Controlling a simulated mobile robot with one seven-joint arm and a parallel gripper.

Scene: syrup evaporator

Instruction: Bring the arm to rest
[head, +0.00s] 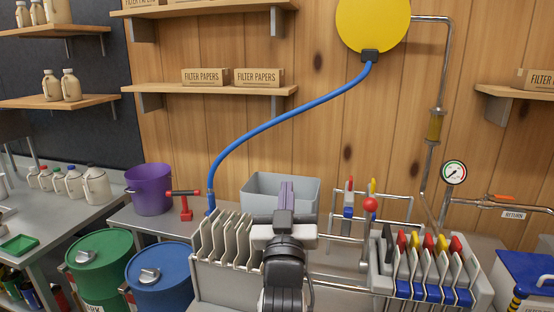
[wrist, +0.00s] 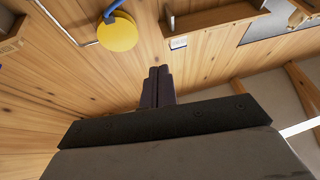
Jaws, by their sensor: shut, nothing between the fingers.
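My arm stands in the lower middle of the head view, in front of the bench. My gripper (head: 287,187) points up and away, in front of the grey bin (head: 257,184) and hiding part of it. In the wrist view my gripper (wrist: 158,72) has its two dark fingers side by side with nothing between them. It is shut and empty, with the wood wall (wrist: 110,75) behind it. I cannot tell how far it is from the bin.
Rows of grey plates (head: 228,240) stand left of my arm, and plates with coloured handles (head: 427,262) right. A blue hose (head: 285,118) hangs from the yellow disc (head: 373,22). A purple bucket (head: 149,190) and blue drum (head: 161,278) are left.

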